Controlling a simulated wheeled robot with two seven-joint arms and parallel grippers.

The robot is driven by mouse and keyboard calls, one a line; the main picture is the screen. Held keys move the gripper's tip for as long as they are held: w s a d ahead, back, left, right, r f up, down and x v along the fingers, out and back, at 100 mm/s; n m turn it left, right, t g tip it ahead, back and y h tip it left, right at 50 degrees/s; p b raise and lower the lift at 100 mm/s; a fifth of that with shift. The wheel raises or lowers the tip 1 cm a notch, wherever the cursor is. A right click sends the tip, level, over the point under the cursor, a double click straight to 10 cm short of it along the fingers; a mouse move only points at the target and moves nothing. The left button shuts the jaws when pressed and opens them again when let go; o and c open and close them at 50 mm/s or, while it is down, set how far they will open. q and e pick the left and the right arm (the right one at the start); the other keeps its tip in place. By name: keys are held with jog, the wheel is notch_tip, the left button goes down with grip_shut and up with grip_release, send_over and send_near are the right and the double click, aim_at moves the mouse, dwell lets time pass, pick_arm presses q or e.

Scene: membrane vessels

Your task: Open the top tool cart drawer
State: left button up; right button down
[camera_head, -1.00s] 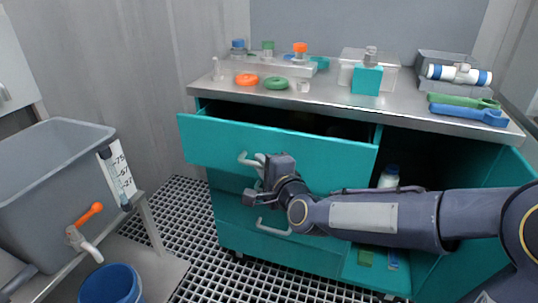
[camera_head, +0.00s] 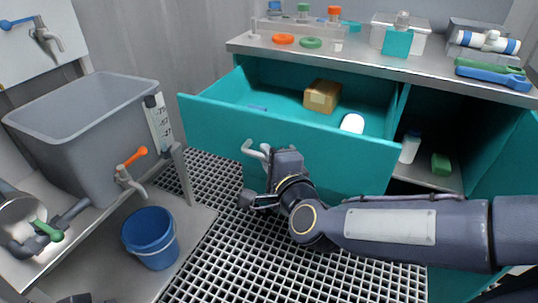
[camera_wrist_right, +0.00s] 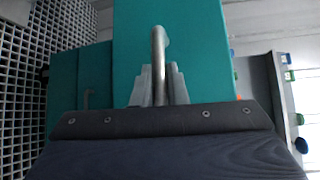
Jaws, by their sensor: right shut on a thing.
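The teal top drawer (camera_head: 290,138) of the tool cart is pulled well out in the head view. Inside lie a brown box (camera_head: 322,96), a white round thing (camera_head: 352,123) and a small blue thing by the front. My right gripper (camera_head: 262,158) is at the drawer's grey bar handle (camera_head: 250,148), left of the front's middle. The wrist view shows its fingers (camera_wrist_right: 158,88) shut around the handle (camera_wrist_right: 158,45) against the teal front. My left gripper does not show clearly in either view.
The steel cart top (camera_head: 370,62) holds rings, bottles, clear boxes and a blue wrench (camera_head: 490,78). An open compartment to the right holds a white bottle (camera_head: 410,147). A grey tank (camera_head: 90,135) and a blue bucket (camera_head: 150,238) stand left. Grated floor lies between.

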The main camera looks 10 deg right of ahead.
dwell(0.3)
jog(key=c, duration=1.7)
grip_release()
jog(key=p+v, duration=0.2)
jog(key=v, duration=0.5)
jog(key=shift+s, duration=0.4)
